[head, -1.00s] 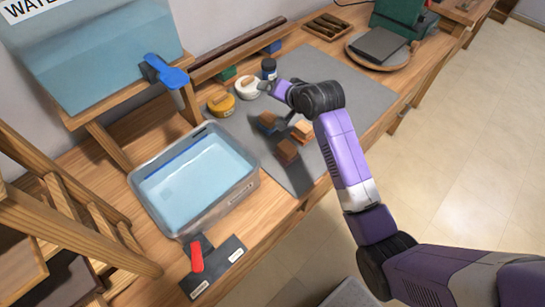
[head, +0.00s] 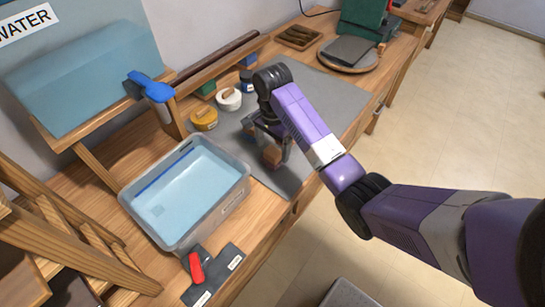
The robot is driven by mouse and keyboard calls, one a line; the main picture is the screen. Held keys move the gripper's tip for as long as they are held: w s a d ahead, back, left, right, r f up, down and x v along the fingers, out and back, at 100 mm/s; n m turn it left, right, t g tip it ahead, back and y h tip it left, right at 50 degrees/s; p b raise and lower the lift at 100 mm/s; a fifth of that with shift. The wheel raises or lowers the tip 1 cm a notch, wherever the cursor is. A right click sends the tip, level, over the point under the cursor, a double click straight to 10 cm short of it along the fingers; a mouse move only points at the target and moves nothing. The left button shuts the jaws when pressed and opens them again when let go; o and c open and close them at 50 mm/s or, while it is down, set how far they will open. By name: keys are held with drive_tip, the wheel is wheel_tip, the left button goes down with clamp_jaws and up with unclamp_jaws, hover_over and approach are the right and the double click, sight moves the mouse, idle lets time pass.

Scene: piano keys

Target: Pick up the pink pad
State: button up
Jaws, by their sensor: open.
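No pad that is clearly pink can be made out. A small brownish-orange block (head: 271,157) sits on the grey mat (head: 325,92), and its true colour is hard to tell. My gripper (head: 272,142) points down over the mat, right at the block, with its dark fingers open. Whether a finger touches the block cannot be told. The gripper and wrist hide the mat around it, including other small blocks.
A water-filled clear tub (head: 190,190) stands left of the mat. Yellow (head: 204,119) and white (head: 229,99) round containers stand behind the gripper. A blue-handled tap (head: 152,88) juts from the water tank. A round board (head: 349,55) lies at the back right.

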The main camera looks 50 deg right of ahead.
drive_tip(key=shift+f+p, duration=0.3)
drive_tip(key=shift+f, duration=1.9)
drive_tip(key=c, duration=1.5)
drive_tip(key=shift+r, duration=0.15)
drive_tip(key=shift+r, duration=0.6)
wheel_tip(320, 180, up, 13)
drive_tip(key=p, duration=0.6)
wheel_tip(320, 180, up, 6)
drive_tip(key=f, duration=0.1)
hover_over(273, 151)
drive_tip(key=shift+r, duration=0.25)
